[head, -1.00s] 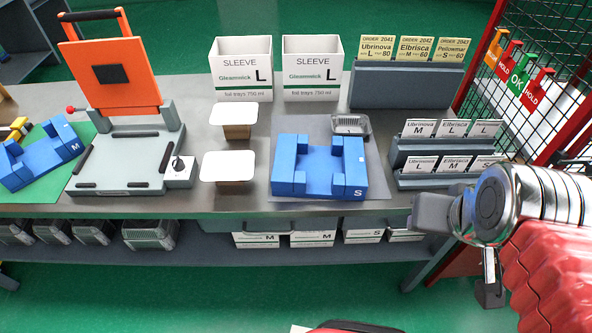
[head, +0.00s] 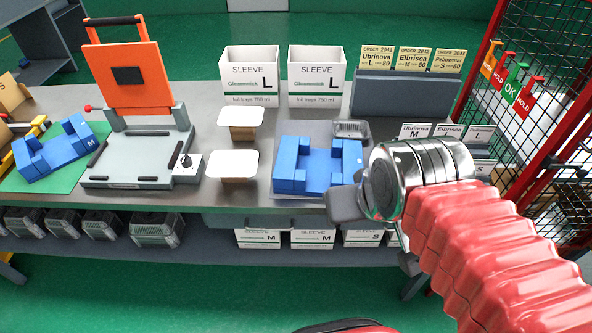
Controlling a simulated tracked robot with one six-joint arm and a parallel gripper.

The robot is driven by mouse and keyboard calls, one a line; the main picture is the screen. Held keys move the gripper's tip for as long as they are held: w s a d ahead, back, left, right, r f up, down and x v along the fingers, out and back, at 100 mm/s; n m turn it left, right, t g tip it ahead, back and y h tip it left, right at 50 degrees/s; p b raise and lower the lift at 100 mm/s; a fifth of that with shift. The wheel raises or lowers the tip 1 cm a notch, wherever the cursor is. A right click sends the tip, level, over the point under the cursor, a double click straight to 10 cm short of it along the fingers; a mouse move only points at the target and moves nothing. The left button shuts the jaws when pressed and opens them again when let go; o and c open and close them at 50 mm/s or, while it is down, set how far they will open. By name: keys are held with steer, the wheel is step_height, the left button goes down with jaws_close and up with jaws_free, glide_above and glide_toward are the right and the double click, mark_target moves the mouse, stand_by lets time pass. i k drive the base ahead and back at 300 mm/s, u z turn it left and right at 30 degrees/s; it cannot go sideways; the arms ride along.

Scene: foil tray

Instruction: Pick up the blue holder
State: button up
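Two blue holders are in the head view. One blue holder (head: 318,158) lies on a grey mat (head: 372,170) right of the bench's middle. The other blue holder (head: 52,150), marked M, lies tilted on a green mat (head: 86,160) at the left. My gripper (head: 345,204) is at the bench's front edge, just in front of the right-hand holder's near right corner, and covers part of it. I cannot tell whether they touch. The fingers are seen side-on, so their opening is hidden, and no held object shows.
A grey press with a raised orange lid (head: 122,75) stands at the left. An empty foil tray (head: 350,130) lies behind that holder. Two sleeve boxes (head: 249,72) and a card rack (head: 402,92) stand behind.

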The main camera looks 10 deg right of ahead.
mark_target(319, 166)
steer(key=u, duration=1.1)
steer(key=i, duration=1)
steer(key=u, duration=0.05)
